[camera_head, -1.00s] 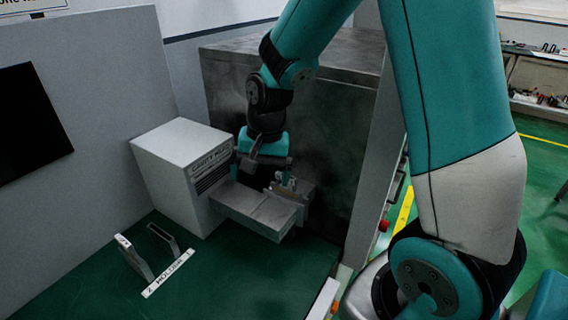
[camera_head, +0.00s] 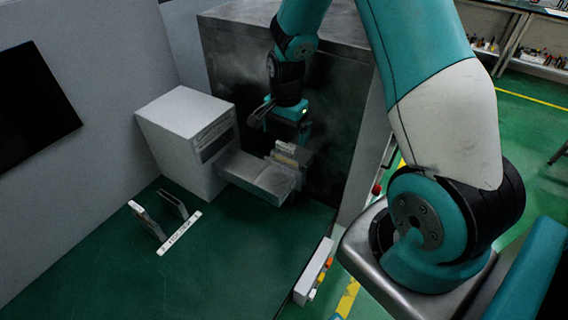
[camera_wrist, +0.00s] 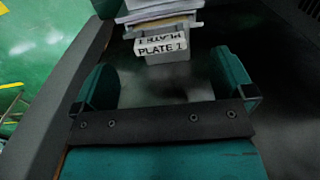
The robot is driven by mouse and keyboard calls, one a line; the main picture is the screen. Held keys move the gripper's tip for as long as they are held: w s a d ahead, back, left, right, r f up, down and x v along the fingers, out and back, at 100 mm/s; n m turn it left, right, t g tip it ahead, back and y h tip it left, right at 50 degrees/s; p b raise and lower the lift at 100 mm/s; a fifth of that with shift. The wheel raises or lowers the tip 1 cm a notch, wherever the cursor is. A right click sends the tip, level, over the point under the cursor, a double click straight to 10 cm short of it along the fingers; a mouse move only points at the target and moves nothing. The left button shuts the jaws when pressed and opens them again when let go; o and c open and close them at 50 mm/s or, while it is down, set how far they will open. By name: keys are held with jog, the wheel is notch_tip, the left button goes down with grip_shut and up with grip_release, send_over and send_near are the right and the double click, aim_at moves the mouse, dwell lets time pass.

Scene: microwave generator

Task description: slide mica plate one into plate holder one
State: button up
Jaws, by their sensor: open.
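Mica plate one is a small piece labelled "PLATE 1" (camera_wrist: 162,46), beyond my fingertips at the top of the wrist view. In the head view, a pale labelled piece (camera_head: 286,147) stands at the far end of the grey duct. A grey bracket (camera_head: 304,155) there appears to be plate holder one; I cannot tell how deep the plate sits in it. My gripper (camera_wrist: 166,82) is open, with nothing between its two teal fingers and a gap to the plate. In the head view, my gripper (camera_head: 284,121) is just above and behind the bracket.
The grey duct (camera_head: 262,180) runs from the white cavity box (camera_head: 188,145). A dark metal cabinet (camera_head: 335,140) stands close behind my gripper. A second, labelled holder (camera_head: 178,232) with two uprights stands at the left.

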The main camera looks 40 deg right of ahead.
aim_at(286, 150)
notch_tip(286, 150, down, 8)
jog(key=b, duration=0.5)
dwell(1.0)
jog(key=c, duration=0.8)
jog(key=shift+r+p, duration=2.25)
jog(key=shift+r, duration=0.8)
